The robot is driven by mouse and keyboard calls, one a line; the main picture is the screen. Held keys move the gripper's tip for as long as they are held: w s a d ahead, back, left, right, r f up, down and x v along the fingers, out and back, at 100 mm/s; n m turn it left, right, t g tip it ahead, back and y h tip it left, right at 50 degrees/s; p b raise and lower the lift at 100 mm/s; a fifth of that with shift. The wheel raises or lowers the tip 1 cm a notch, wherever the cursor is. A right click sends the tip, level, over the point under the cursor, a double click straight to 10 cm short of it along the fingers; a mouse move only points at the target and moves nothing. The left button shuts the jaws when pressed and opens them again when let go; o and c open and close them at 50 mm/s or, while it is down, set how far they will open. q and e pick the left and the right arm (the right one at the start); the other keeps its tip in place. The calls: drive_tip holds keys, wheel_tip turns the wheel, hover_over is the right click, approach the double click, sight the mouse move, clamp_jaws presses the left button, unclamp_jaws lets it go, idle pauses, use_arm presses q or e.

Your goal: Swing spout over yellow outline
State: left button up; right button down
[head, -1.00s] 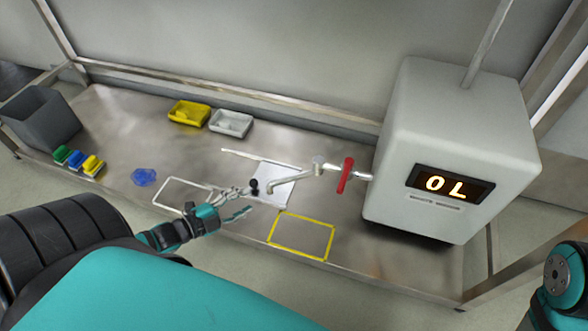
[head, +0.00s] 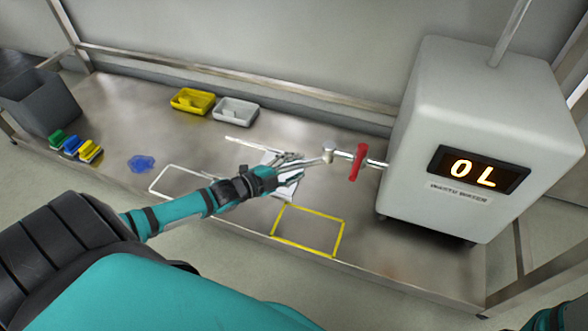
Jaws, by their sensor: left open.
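The spout (head: 317,162) is a thin metal pipe that runs left from a pivot beside the red valve handle (head: 357,163) on the white tank. My left gripper (head: 292,167) is open at the spout, its fingers along the pipe, and it hides the spout's free end. I cannot tell whether the fingers touch the pipe. The yellow outline (head: 309,231) is an empty rectangle on the bench, nearer me than the spout. My right gripper is not in view; only a bit of my right arm shows at the lower right corner.
The white tank (head: 490,130) with its "0 L" display stands at the right. A white outline (head: 180,181) lies left of the yellow one. Yellow (head: 193,100) and white (head: 235,111) trays, coloured brushes (head: 75,146), a blue cloth (head: 141,163) and a grey bin (head: 40,103) are farther left.

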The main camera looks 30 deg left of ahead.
use_arm(q)
clamp_jaws()
idle(0.4)
